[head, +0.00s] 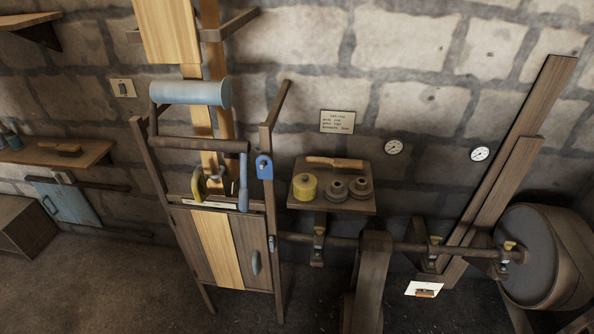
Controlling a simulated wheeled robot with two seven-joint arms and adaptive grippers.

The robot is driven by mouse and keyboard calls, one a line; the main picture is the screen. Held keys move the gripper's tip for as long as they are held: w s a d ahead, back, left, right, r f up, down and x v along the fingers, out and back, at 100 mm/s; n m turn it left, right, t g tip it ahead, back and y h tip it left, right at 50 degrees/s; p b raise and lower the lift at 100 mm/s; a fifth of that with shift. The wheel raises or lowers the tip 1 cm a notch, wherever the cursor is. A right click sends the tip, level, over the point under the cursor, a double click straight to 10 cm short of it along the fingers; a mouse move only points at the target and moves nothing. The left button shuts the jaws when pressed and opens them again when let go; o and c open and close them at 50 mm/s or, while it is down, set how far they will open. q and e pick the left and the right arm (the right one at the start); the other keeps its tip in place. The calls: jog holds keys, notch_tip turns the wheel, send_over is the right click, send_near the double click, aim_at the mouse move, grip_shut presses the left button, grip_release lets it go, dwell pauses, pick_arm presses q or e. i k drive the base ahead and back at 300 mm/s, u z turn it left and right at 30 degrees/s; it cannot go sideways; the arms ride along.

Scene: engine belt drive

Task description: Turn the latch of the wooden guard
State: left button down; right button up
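A wooden guard panel (220,248) with a pale middle board stands upright at the lower centre left, between two dark posts. A grey handle (256,262) is on its right board. A small metal piece (271,243) sits at the panel's right edge by the post; it may be the latch, but it is too small to tell how it is turned. The panel looks closed. Neither of my grippers shows in the head view.
A blue roller (190,94) and a blue lever (243,182) are above the panel. A shaft (395,246) runs right to a large drum (540,255). Floor in front is open.

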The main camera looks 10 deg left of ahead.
aim_at(272, 240)
jog(key=k, duration=0.5)
jog(key=u, duration=2.4)
jog(key=i, duration=1.55)
jog(key=z, duration=2.45)
jog(key=k, duration=0.2)
jog(key=u, duration=0.05)
